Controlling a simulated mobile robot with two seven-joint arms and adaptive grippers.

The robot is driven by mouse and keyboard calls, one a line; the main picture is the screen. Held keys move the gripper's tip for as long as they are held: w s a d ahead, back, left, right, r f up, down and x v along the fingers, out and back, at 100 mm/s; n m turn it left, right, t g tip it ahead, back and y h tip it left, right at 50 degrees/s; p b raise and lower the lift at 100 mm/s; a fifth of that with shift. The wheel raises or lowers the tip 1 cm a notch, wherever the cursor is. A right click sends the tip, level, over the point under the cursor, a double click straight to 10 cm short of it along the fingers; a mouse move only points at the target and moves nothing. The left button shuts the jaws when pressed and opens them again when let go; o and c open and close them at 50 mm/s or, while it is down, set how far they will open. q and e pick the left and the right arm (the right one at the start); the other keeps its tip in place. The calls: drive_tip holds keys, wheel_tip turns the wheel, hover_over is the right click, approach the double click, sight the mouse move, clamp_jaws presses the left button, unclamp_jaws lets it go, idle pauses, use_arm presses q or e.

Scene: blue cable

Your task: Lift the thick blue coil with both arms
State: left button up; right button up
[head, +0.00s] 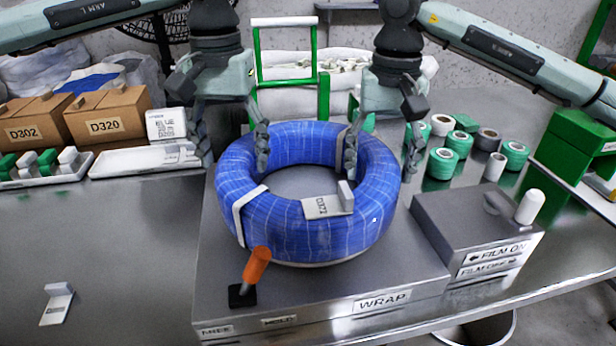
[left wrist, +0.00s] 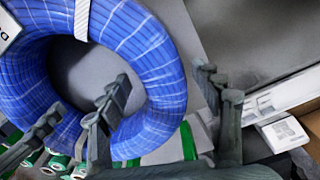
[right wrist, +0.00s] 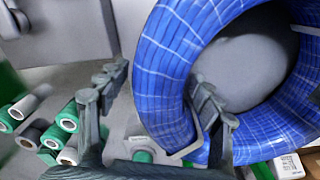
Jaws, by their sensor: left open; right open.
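The thick blue coil (head: 300,228) lies flat on a grey metal wrapping block (head: 215,290), with white straps around it and a D372 tag on its front. My left gripper (head: 234,150) is open at the coil's back left, one finger over the hole side and one outside. It also shows open in the left wrist view (left wrist: 170,105), where the coil (left wrist: 150,60) passes near the inner finger. My right gripper (head: 382,155) is open at the coil's back right. In the right wrist view (right wrist: 160,95) its fingers stand either side of the coil wall (right wrist: 168,75). Contact cannot be told.
An orange-handled lever (head: 256,266) stands at the block's front left. A grey box (head: 470,225) with a white-topped knob is at the right. Green and white rolls (head: 458,143) stand behind it. Cardboard boxes (head: 108,115) and a white tray (head: 140,160) are at the left. A green frame (head: 288,80) is behind.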

use_arm(q)
drive_tip(key=shift+f, duration=1.3)
use_arm(e)
drive_tip(key=shift+f, duration=1.35)
use_arm(q)
drive_tip(key=shift+c, duration=0.2)
use_arm(e)
drive_tip(key=shift+c, duration=0.2)
use_arm(q)
clamp_jaws()
use_arm(e)
clamp_jaws()
use_arm(q)
drive_tip(key=shift+w+r, duration=0.1)
drive_tip(key=shift+r, duration=0.1)
use_arm(e)
drive_tip(key=shift+w+r, duration=0.1)
drive_tip(key=shift+r, duration=0.15)
